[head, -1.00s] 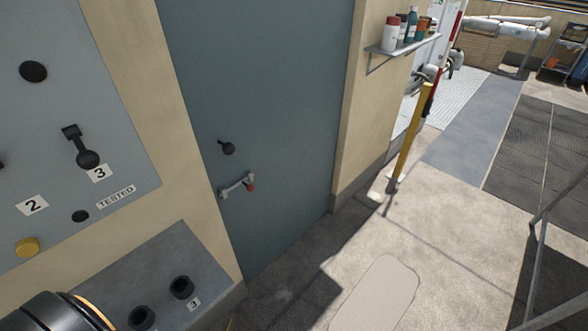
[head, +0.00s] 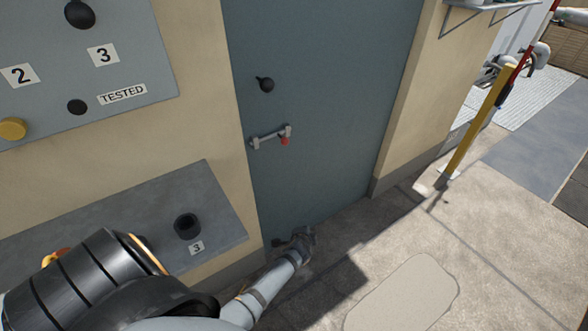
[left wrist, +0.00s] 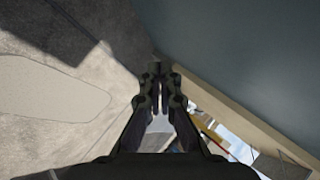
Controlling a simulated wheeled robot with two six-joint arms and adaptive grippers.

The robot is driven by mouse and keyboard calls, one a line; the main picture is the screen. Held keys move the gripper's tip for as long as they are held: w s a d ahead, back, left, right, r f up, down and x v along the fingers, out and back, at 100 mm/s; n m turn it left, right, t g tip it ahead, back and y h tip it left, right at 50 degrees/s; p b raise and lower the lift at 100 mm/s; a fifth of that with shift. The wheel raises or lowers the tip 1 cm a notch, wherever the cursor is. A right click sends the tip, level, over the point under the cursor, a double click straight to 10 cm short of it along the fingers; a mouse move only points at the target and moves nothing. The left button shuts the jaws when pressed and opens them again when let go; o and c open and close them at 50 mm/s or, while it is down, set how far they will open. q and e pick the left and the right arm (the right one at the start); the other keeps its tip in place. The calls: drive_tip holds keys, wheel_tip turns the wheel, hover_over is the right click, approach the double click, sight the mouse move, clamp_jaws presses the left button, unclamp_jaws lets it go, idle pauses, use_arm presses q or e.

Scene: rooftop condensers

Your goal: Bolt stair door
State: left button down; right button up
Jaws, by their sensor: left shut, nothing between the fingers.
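The blue-grey stair door (head: 320,90) stands closed in its beige wall. It also fills the upper right of the left wrist view (left wrist: 240,45). A grey bar bolt (head: 267,137) with a red knob (head: 285,141) lies across the door near its left edge. A black round handle (head: 265,84) sits above the bolt. My left gripper (head: 299,241) is low by the foot of the door, below the bolt and apart from it. In the left wrist view its fingers (left wrist: 158,72) are together with nothing between them. My right gripper is not in view.
A grey panel (head: 130,55) with knobs and number labels is on the wall left of the door. A sloping grey box (head: 110,215) with a socket sits below it. A yellow post (head: 478,125) and a wall shelf (head: 490,5) stand right. The concrete floor between is clear.

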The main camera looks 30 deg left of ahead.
use_arm(q)
drive_tip(key=w+a+r+m+t+y+b, duration=0.25)
drive_tip(key=w+r+b, duration=0.35)
drive_tip(key=w+r, duration=0.5)
drive_tip(key=s+a+r+t+y+b, duration=0.1)
drive_tip(key=r+y, duration=0.1)
drive_tip(key=r, duration=0.5)
drive_tip(key=s+a+r+t+y+b, duration=0.1)
drive_tip(key=s+a+r+y+b, duration=0.1)
drive_tip(key=r, duration=0.5)
drive_tip(key=shift+a+r, duration=0.15)
drive_tip(key=shift+r, duration=0.1)
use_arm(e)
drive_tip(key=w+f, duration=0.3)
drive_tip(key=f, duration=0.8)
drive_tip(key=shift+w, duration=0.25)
